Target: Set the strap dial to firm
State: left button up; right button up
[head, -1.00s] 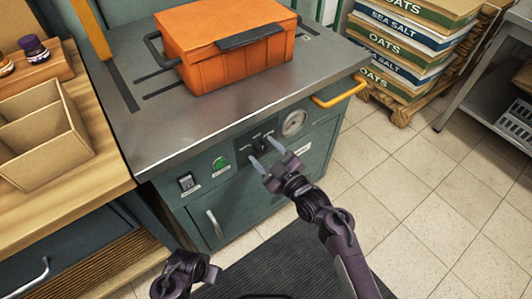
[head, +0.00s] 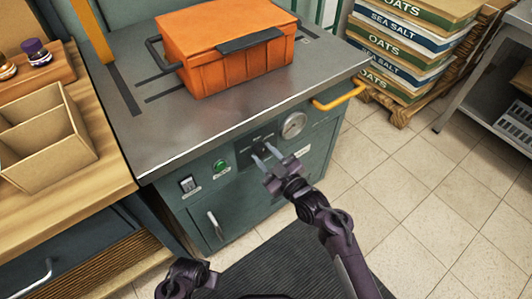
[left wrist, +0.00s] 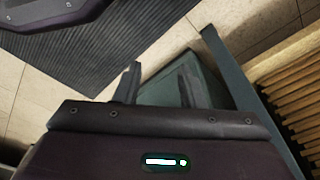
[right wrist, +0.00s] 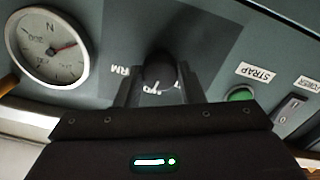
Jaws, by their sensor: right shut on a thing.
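The strap dial (head: 261,148) is a small black knob on a dark plate on the green machine's front panel. It also shows in the right wrist view (right wrist: 158,70), with partly covered lettering around it; "RM" is readable beside it. My right gripper (head: 264,153) has its fingers on both sides of the knob and is shut on it. The dial's exact setting is hard to read because the fingers cover part of it. My left gripper (left wrist: 160,86) is open and empty, low in front of the machine.
A round gauge (head: 293,125) sits right of the dial, and a green STRAP button (head: 221,166) and a black switch (head: 188,184) sit left. A yellow handle (head: 340,95) sticks out at the corner. An orange crate (head: 225,55) stands on top.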

jog(key=m+p, duration=0.2)
jog(key=m, duration=0.1)
jog(key=shift+r+m, duration=0.15)
jog(key=shift+m, duration=0.15)
jog(key=m+p, duration=0.2)
jog(key=m, duration=0.2)
jog(key=shift+a, duration=0.1)
pick_arm(q)
jog(key=s+a+f+p, duration=0.1)
jog(key=s+a+f, duration=0.2)
jog(key=s+f, duration=0.5)
jog(key=shift+s+f, duration=0.15)
jog(key=shift+s, duration=0.55)
pick_arm(e)
jog(key=shift+m, duration=1.5)
pick_arm(q)
jog(key=shift+a, duration=0.1)
pick_arm(e)
jog(key=o, duration=1)
pick_arm(q)
jog(key=shift+s+a+f+p, duration=0.15)
jog(key=shift+s+p, duration=0.4)
pick_arm(e)
jog(key=v, duration=0.8)
